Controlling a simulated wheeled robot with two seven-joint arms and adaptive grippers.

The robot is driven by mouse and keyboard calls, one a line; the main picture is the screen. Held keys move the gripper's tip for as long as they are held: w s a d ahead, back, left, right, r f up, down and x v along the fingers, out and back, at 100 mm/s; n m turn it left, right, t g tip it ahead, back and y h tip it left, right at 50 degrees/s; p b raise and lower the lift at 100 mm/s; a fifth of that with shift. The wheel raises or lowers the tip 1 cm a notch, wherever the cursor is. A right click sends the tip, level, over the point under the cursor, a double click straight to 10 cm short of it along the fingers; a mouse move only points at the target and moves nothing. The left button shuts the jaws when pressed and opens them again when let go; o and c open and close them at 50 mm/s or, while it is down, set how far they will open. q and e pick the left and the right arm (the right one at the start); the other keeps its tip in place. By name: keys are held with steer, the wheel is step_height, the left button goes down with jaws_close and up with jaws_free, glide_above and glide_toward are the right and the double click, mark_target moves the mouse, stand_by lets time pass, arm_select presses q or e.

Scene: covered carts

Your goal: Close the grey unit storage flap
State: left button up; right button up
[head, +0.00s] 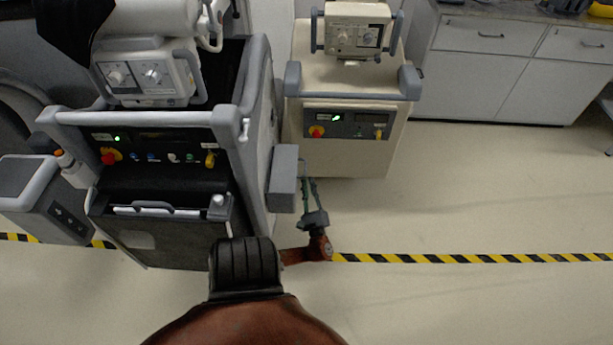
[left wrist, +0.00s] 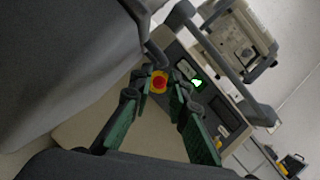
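The grey unit (head: 258,95) stands at the left in the head view. Its dark storage flap (head: 137,240), with a handle on its upper edge, is low on the front. A dark recess shows above the flap's top edge, and the flap seems to lean outward; how far is hard to tell. My left gripper (head: 309,186) is to the right of the grey unit, near its side, apart from the flap. In the left wrist view its green fingers (left wrist: 155,122) are spread with nothing between them. The flap is not visible there. My right gripper is not in view.
A beige unit (head: 345,160) with a red button stands beyond my left gripper; it also shows in the left wrist view (left wrist: 208,85). A grey box (head: 283,178) juts from the grey unit's right side. Open floor (head: 480,205) lies to the right, with cabinets (head: 478,75) behind.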

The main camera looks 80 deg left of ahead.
arm_select(q)
steer(key=v, duration=0.7)
stand_by(0.4)
